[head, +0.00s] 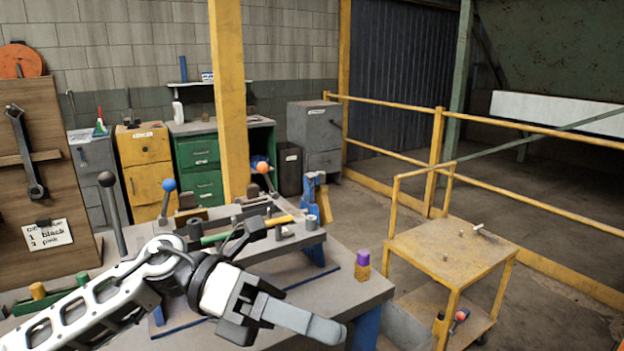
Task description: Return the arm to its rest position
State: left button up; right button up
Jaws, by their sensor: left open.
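My left arm (125,290) reaches in from the lower left over the near part of the workbench (345,285). Its gripper (290,318) is at the bench's front, pointing right and slightly down. It is open, and I see nothing held in it. One long grey finger shows clearly; the other is mostly hidden by the gripper body. My right gripper is not in view.
A purple-capped bottle (362,265) stands near the bench's right edge. A yellow cart (450,250) stands to the right, with floor between.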

pick_arm(q)
jog(key=w+a+f+n+t+y, duration=0.2)
jog(key=w+a+f+n+t, duration=0.2)
jog(key=f+n+t, duration=1)
jog(key=w+a+f+n+t+y, duration=0.1)
jog(key=w+a+n+t+y, duration=0.2)
jog(key=n+t, duration=1.25)
jog(key=s+a+f+n+g+y, duration=0.3)
jog(key=s+f+n+g, duration=0.3)
jog(key=f, duration=0.4)
jog(key=s+a+f+n+g+y, duration=0.4)
jog(key=s+f+n+g, duration=0.3)
jog(key=f+n, duration=0.3)
jog(key=shift+s+a+f+y, duration=0.3)
jog(key=shift+s+a+f, duration=0.2)
jog(key=shift+a+f, duration=0.3)
jog(key=shift+n, duration=0.25)
